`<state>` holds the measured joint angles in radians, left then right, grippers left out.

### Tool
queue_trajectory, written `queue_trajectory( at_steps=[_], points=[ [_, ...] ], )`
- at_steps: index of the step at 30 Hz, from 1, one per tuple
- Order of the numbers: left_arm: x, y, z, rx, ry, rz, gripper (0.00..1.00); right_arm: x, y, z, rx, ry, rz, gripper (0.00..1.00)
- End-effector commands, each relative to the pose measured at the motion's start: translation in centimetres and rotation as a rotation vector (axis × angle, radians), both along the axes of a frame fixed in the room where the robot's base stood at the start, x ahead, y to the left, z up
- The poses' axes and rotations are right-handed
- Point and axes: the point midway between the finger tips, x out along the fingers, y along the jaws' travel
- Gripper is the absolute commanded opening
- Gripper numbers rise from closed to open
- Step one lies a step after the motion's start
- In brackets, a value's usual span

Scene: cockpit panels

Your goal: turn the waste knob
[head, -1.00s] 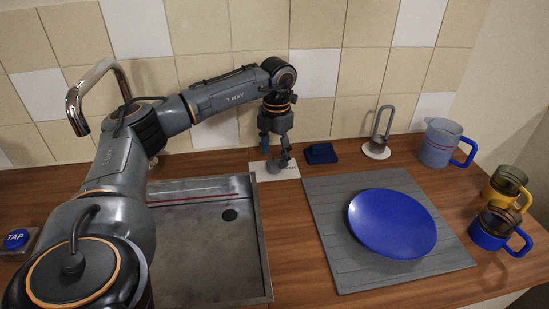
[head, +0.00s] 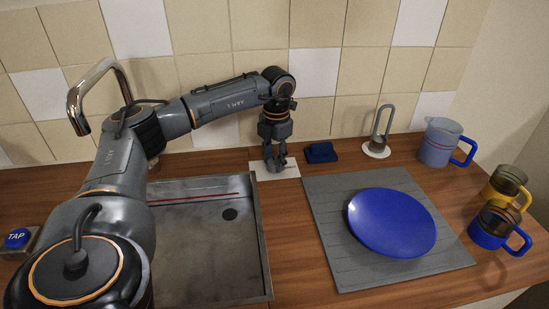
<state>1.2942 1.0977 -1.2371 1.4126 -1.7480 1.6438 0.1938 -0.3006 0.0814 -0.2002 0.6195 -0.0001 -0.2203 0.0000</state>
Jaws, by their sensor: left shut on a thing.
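My left gripper (head: 275,163) points down at the white plate (head: 290,171) on the counter behind the sink's right corner. It is shut on the waste knob, which the fingers almost wholly hide, so I cannot tell how the knob is turned. My right gripper is not in the head view.
A dark blue block (head: 321,153) and a grey looped holder (head: 377,147) stand to the right. A blue plate (head: 391,222) lies on a grey mat (head: 330,250). A jug (head: 440,143) and mugs (head: 491,229) stand far right. The tap (head: 100,70) rises at left.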

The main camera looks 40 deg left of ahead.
Motion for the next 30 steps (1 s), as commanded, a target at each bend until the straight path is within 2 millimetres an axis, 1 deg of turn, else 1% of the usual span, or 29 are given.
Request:
queue_trajectory(
  at_steps=[5, 11, 30],
  points=[
    [0.0, 0.0, 0.0, 0.001, 0.0, -0.051, 0.04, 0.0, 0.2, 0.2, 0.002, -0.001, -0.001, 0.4],
    [0.0, 0.0, 0.1, 0.0, 0.0, -0.176, 0.04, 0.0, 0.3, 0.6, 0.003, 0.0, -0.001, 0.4],
    [-0.1, -0.1, 0.1, 0.0, -0.001, -0.776, 0.04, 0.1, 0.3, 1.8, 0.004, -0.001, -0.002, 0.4]
  ],
)
